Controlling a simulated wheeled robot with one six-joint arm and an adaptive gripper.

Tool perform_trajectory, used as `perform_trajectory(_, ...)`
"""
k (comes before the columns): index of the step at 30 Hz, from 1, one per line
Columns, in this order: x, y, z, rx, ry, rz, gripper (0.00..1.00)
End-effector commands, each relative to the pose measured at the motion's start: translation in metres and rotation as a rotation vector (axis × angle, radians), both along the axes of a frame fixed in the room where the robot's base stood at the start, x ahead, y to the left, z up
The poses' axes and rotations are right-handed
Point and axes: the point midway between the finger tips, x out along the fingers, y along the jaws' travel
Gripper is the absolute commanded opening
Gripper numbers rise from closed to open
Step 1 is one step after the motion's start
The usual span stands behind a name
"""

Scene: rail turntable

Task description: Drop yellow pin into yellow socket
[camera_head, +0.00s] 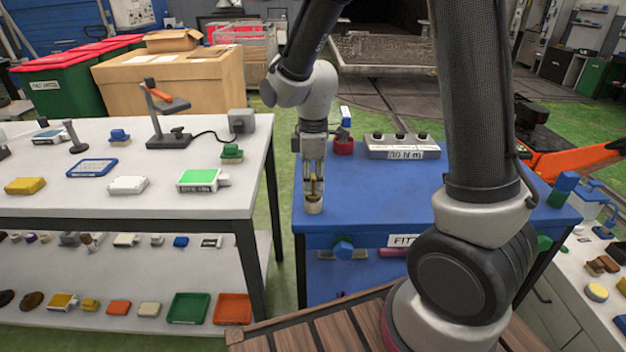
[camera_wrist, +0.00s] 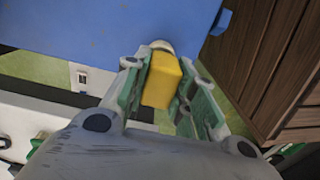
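My gripper (camera_head: 313,186) points down over the front left part of the blue table. Its fingers lie along both sides of the yellow pin (camera_wrist: 162,80) and appear shut on it. In the head view only a small strip of yellow shows between the fingers. A pale round piece (camera_head: 313,207) is right below the fingertips; its rim also shows past the pin's far end in the wrist view (camera_wrist: 161,45). I cannot tell whether this is the socket or part of the pin. No clearly yellow socket is visible.
The blue table (camera_head: 375,205) is mostly clear around my gripper. At its back stand a grey block with black knobs (camera_head: 400,150) and a red piece (camera_head: 343,146). A white table (camera_head: 225,204) with several small parts stands left, across a gap.

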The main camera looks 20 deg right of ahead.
Motion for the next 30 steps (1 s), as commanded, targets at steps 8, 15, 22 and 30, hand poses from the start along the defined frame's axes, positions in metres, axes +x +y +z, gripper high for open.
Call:
perform_trajectory(8,0.0,0.0,0.0,0.0,0.0,0.0,0.0)
perform_trajectory(15,0.0,0.0,0.002,0.001,-0.001,0.0,0.0)
perform_trajectory(22,0.0,0.0,0.007,0.0,0.0,0.0,0.0)
perform_trajectory(30,0.0,0.0,0.012,0.001,-0.001,0.0,0.0)
